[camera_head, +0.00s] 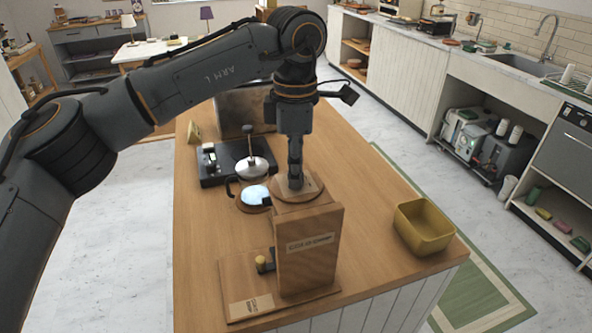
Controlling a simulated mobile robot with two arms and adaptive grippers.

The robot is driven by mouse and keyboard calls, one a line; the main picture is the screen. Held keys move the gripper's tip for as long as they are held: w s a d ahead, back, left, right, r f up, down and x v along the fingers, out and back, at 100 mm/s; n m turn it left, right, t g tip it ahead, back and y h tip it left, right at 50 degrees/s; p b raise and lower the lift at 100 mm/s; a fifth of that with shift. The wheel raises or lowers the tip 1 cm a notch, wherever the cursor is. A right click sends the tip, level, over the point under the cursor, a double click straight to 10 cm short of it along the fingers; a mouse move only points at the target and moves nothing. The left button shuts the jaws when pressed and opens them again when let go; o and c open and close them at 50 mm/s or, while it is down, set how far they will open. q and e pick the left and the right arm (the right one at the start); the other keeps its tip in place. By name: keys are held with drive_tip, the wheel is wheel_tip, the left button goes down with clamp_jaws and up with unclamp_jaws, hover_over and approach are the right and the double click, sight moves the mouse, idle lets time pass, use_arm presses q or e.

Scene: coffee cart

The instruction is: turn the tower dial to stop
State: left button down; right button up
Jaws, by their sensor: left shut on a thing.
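The wooden tower (308,262) stands upright near the front edge of the cart top, with a label on its front face. My left gripper (295,183) points straight down at the top of the tower and is shut on the dial there. The gripper covers most of the dial, so its pointer and setting cannot be read. A round wooden disc (314,192) shows around the fingertips. My right gripper is not in view.
A yellow bin (424,226) stands right of the tower. A dark cup (253,196) with pale contents stands left of the gripper, near a black scale-like device (222,164) and a metal box (243,108). The cart's right middle is clear.

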use_arm(q)
drive_tip(key=shift+f+n, duration=0.1)
drive_tip(key=shift+n, duration=0.7)
drive_tip(key=c, duration=1.1)
unclamp_jaws()
drive_tip(key=shift+a, duration=0.1)
wheel_tip(320, 180, up, 12)
drive_tip(key=shift+r, duration=0.1)
